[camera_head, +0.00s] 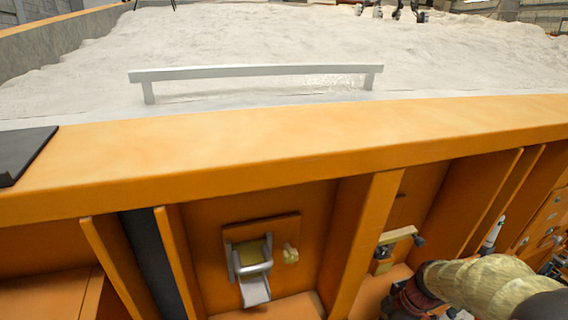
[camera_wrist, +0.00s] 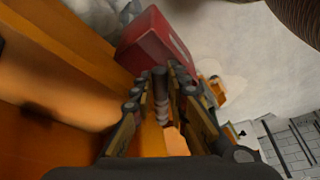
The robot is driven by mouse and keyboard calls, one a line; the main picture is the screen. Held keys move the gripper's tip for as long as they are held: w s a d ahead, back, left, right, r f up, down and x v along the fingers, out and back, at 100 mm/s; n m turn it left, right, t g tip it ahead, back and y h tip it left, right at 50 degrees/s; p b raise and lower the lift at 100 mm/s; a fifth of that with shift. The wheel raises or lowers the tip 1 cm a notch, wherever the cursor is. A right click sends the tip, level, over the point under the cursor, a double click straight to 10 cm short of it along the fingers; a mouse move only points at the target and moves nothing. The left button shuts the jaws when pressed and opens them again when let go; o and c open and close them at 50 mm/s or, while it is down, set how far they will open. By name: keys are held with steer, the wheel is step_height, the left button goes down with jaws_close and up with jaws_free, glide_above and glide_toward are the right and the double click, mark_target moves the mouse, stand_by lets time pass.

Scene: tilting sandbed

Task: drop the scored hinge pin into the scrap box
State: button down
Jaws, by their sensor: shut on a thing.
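My gripper (camera_wrist: 160,88) is shut on a slim grey ribbed pin (camera_wrist: 161,104) in the wrist view; this looks like the scored hinge pin. The pin lies lengthwise between the dark fingers. A red box (camera_wrist: 153,44) with a pale patch on one side is just beyond the fingertips. I cannot tell whether it is the scrap box, or whether the pin touches it. In the head view only my arm and dark gripper parts show at the lower right, and the pin cannot be made out there.
An orange sandbed wall (camera_head: 290,145) with upright ribs runs across the head view. A latch bracket (camera_head: 252,262) and another latch (camera_head: 398,237) are on its front. A grey rail (camera_head: 255,72) stands at the pale sand (camera_head: 250,35). A dark plate (camera_head: 22,152) lies on the left rim.

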steer(key=shift+f+b, duration=0.7)
steer(key=shift+f, duration=1.1)
steer(key=c, duration=1.8)
jaws_free()
steer(key=shift+o, duration=0.7)
steer(key=v, duration=1.2)
